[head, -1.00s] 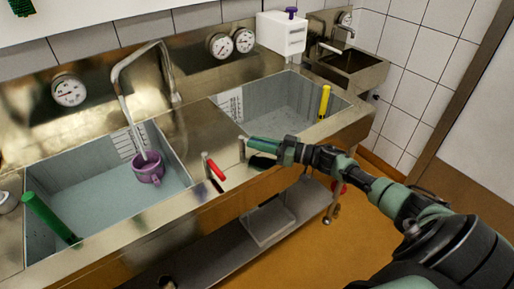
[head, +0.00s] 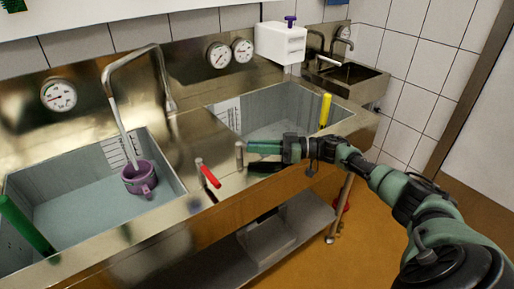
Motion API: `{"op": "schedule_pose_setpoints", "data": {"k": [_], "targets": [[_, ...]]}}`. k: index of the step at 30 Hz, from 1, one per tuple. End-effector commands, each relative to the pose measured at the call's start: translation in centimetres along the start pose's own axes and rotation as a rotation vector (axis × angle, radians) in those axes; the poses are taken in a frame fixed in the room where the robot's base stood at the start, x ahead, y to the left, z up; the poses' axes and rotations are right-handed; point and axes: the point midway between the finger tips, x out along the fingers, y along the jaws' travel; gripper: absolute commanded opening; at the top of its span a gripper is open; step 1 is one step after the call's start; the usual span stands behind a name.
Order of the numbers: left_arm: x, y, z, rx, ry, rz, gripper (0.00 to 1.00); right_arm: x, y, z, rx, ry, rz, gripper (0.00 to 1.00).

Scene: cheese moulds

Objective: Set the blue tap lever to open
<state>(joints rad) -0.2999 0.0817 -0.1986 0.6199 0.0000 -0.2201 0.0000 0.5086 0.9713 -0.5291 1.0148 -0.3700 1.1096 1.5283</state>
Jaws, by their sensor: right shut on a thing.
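My right gripper (head: 264,147) comes in from the right, over the front ledge between the two sinks. Its green fingers lie level beside a short grey tap post (head: 240,154) and are shut on the lever there. The fingers hide that lever, so no blue shows. A second tap, with a red lever (head: 210,176), stands just to the left; its lever slants down toward the front edge. My left gripper is not in view.
The left sink (head: 75,240) holds a purple cup (head: 139,178) under a tall spout, and a green stick (head: 24,226). A yellow stick (head: 325,109) stands in the right sink (head: 275,97). A white box (head: 280,43) and gauges (head: 219,55) are behind.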

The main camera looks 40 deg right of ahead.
Motion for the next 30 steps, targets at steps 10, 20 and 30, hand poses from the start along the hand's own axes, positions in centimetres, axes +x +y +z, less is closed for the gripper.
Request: {"op": "schedule_pose_setpoints", "data": {"k": [10,20,30], "targets": [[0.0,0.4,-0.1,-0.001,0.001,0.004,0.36,0.0,0.0,-0.1,0.000,0.002,0.001,0.38],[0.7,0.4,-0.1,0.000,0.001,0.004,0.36,-2.6,0.1,0.2,0.000,-0.002,0.004,0.38],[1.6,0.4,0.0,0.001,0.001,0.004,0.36,-7.4,0.1,0.1,0.000,0.001,0.003,0.38]]}}
